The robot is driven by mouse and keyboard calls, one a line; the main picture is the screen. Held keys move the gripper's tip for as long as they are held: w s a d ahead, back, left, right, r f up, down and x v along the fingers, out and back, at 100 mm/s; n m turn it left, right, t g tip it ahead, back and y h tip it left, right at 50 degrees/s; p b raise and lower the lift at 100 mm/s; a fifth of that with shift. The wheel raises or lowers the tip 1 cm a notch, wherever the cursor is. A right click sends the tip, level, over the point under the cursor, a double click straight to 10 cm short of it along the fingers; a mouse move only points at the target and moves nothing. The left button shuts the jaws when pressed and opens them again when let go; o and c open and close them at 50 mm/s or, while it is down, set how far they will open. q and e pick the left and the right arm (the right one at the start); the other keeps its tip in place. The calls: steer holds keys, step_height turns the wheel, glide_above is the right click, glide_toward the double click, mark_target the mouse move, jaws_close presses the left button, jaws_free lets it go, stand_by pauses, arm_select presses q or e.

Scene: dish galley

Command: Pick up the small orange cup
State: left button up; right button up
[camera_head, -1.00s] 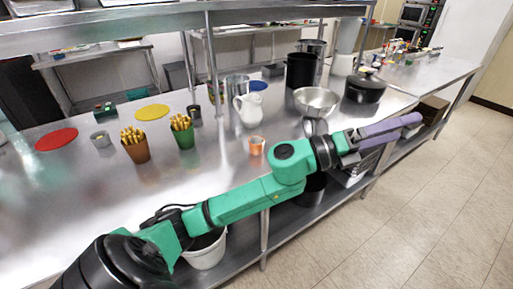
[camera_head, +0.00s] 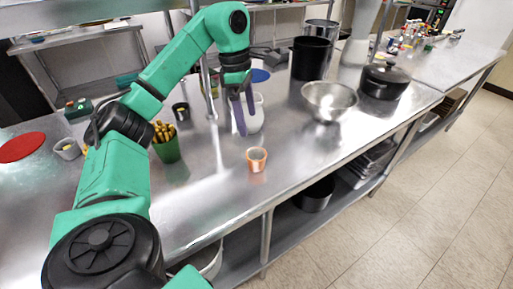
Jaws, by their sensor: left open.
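The small orange cup (camera_head: 257,160) stands upright on the steel counter (camera_head: 215,205), near its front edge. My left gripper (camera_head: 243,118) points down above the counter, behind and slightly left of the cup. Its purple fingers are apart from the cup and hold nothing that I can see. The white pitcher (camera_head: 257,115) is behind the fingers and partly hidden by them. My right gripper is not in view.
A steel bowl (camera_head: 329,103) stands right of the cup, with a black pot (camera_head: 309,58) behind it and a lidded black pot (camera_head: 384,82) further right. A green cup of fries (camera_head: 167,150) stands left. The counter around the orange cup is clear.

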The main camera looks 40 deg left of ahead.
arm_select(q)
step_height(320, 180, down, 3)
steer(key=s+d, duration=0.2)
steer(key=d, duration=0.1)
glide_above(256, 155)
steer(key=s, duration=0.2)
steer(key=f, duration=0.4)
steer(key=shift+d+f, duration=0.3)
steer(key=shift+f, duration=0.05)
steer(key=f, duration=0.3)
steer(key=shift+w+d+p, duration=0.1)
steer(key=shift+d+p, duration=0.25)
steer(key=shift+d+f, duration=0.15)
steer(key=shift+f, duration=0.3)
steer(key=c, duration=1.3)
steer(key=shift+c, duration=0.6)
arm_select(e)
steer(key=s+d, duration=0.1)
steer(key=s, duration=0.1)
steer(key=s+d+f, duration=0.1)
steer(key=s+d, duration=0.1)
